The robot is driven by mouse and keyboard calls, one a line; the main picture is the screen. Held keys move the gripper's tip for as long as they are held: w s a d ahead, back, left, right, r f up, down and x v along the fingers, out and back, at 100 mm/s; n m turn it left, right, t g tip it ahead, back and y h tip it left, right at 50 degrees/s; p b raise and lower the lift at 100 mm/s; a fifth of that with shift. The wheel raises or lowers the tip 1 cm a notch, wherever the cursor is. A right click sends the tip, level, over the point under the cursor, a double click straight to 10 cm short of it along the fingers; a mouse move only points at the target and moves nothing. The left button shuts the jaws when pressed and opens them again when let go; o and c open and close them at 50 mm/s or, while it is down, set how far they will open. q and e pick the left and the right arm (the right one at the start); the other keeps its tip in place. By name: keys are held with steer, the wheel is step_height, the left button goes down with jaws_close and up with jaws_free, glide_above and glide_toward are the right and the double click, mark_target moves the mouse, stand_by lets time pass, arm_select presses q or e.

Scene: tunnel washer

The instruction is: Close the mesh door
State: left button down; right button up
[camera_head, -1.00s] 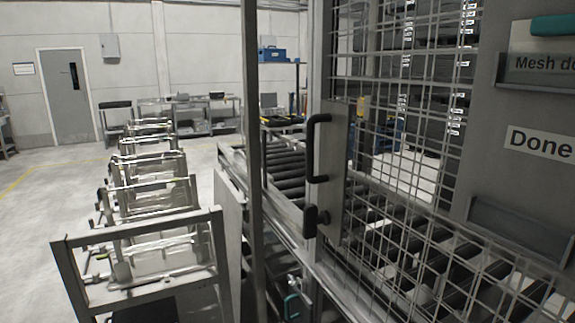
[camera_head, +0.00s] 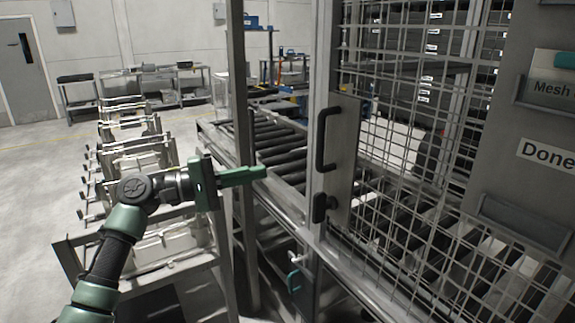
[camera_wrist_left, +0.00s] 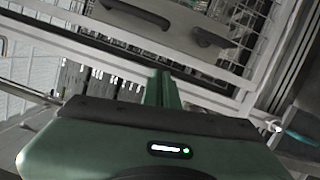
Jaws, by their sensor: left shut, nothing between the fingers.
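The mesh door (camera_head: 400,170) is a grey wire grid in a metal frame on the right of the head view. Its left edge has a plate with a black pull handle (camera_head: 323,138) and a black latch knob (camera_head: 322,207) below it. The handle also shows at the top of the left wrist view (camera_wrist_left: 140,14). My green left gripper (camera_head: 262,172) is shut and empty, left of the handle and apart from it, pointing right; its fingers (camera_wrist_left: 161,88) also show in the wrist view. I cannot tell whether the door is fully against its frame. My right gripper is not in view.
A grey upright post (camera_head: 240,130) stands just behind my left gripper. A roller conveyor (camera_head: 275,150) runs behind the door. Metal racks (camera_head: 140,250) line the left. A teal handle (camera_head: 293,281) is low at centre. Open floor (camera_head: 40,180) lies at the far left.

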arm_select(q)
steer(key=p, duration=0.4)
glide_toward(326, 163)
steer(key=w+d, duration=0.3)
steer(key=w, duration=0.1)
steer(key=shift+s+d+r+p, duration=0.2)
steer(key=shift+s+d+p, duration=0.8)
steer(key=shift+p, duration=0.1)
steer(key=shift+s+d, duration=0.25)
steer(key=shift+s, duration=0.05)
steer(key=shift+f, duration=0.1)
